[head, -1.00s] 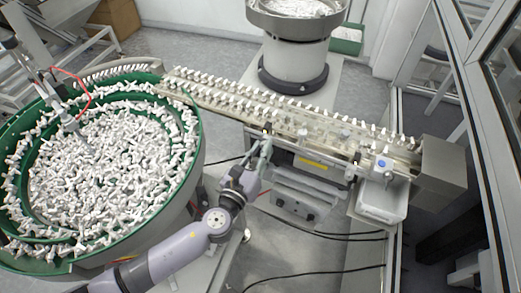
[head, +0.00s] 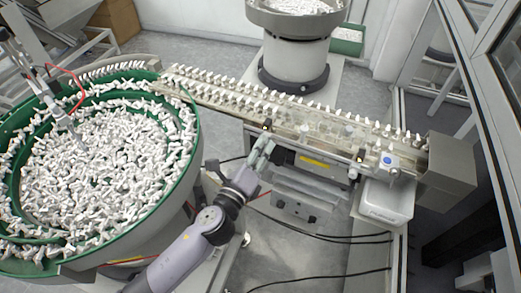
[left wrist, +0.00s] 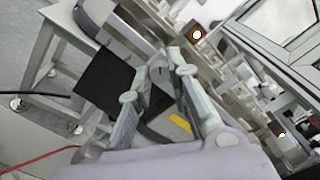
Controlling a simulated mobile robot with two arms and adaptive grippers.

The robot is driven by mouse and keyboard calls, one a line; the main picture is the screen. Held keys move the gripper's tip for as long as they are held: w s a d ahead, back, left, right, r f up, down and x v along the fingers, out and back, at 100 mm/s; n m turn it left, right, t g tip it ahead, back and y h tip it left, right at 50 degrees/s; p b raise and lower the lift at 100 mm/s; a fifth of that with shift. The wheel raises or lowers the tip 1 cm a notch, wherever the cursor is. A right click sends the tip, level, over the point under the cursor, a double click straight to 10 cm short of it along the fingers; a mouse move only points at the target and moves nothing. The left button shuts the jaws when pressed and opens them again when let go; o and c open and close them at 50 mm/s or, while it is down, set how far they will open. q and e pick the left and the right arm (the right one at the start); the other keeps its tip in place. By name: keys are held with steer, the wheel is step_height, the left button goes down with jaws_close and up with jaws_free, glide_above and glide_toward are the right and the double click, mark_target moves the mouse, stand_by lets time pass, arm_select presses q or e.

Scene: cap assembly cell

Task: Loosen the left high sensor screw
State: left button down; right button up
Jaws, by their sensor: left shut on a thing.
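My left gripper (head: 265,142) is at the near side of the conveyor rail, left of its middle. A small sensor with a lit spot (head: 267,124) sits just above the fingertips in the head view. There the two fingers of the left gripper (left wrist: 163,64) close on a small grey round part, the left high sensor screw (left wrist: 158,72). The fingers partly hide it. My right gripper is in neither view.
A green-rimmed bowl (head: 197,150) full of white parts stands at the left. The conveyor rail (head: 225,104) carries rows of white parts to the right. A blue button (head: 388,160) and a white bin (head: 386,203) are at its right end. Black cables (head: 340,237) cross the floor.

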arm_select(q)
steer(key=shift+n+p, duration=0.45)
steer(key=shift+n, duration=7.35)
steer(key=c, duration=1.5)
jaws_free()
steer(key=v, duration=1.2)
steer(key=shift+s, duration=0.1)
